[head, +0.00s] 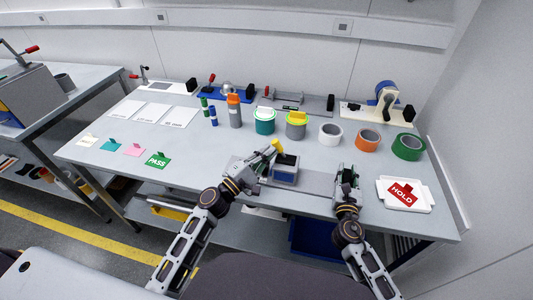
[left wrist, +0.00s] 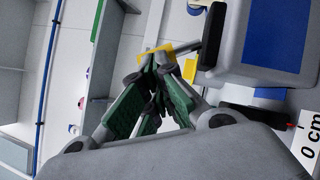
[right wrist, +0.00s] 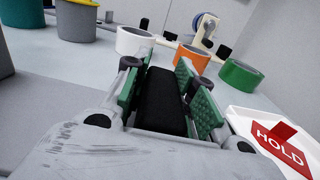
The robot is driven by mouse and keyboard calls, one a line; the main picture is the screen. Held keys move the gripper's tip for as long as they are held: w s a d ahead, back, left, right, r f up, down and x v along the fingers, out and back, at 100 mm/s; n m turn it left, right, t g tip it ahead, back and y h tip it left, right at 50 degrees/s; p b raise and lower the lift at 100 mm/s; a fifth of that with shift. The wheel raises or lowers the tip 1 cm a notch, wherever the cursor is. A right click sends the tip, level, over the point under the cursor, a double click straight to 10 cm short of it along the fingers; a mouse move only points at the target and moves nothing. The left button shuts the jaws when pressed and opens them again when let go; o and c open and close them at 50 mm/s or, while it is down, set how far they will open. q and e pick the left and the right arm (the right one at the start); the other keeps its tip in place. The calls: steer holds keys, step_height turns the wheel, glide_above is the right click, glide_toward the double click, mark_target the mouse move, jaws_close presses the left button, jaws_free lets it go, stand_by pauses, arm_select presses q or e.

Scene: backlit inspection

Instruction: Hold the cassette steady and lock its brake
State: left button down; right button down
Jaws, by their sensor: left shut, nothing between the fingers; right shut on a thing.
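A grey box with a dark top, which looks like the cassette (head: 285,174), sits on the bench near the front edge. A yellow lever (head: 277,146) stands tilted at its upper left and looks like the brake; it also shows in the left wrist view (left wrist: 189,70). My left gripper (head: 254,166) is shut and empty, its tips close beside the lever; I cannot tell if they touch. My right gripper (head: 347,176) is shut on a black block (right wrist: 162,100), right of the box. Whether the block joins the box is unclear.
A grey strip (head: 314,183) lies between the box and my right gripper. A white tray with a red HOLD card (head: 402,194) lies to the right.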

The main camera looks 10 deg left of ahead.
arm_select(q)
steer(key=shift+d+r+m+g, duration=0.3)
steer(key=shift+r+m+g, duration=0.1)
steer(key=shift+m, duration=0.3)
steer(key=shift+d+r+m+g, duration=0.3)
steer(key=shift+m+g, duration=0.1)
steer(key=shift+m, duration=0.3)
arm_select(e)
steer(key=shift+f, duration=0.25)
arm_select(q)
steer(key=shift+d+r+m+g+y, duration=0.35)
steer(key=shift+d+m, duration=0.15)
steer(key=shift+m, duration=0.2)
steer(key=shift+d+r+m+g+y, duration=0.25)
steer(key=shift+d+r+m+g, duration=0.15)
steer(key=shift+m, duration=0.3)
steer(key=shift+d, duration=0.2)
steer(key=shift+d+r+m+g+y, duration=0.2)
steer(key=shift+d+m+g+y, duration=0.7)
steer(key=shift+m, duration=0.5)
steer(key=shift+d, duration=0.6)
steer(key=shift+s, duration=0.1)
steer(key=v, duration=0.7)
steer(key=shift+s, duration=0.2)
steer(key=shift+a, duration=0.15)
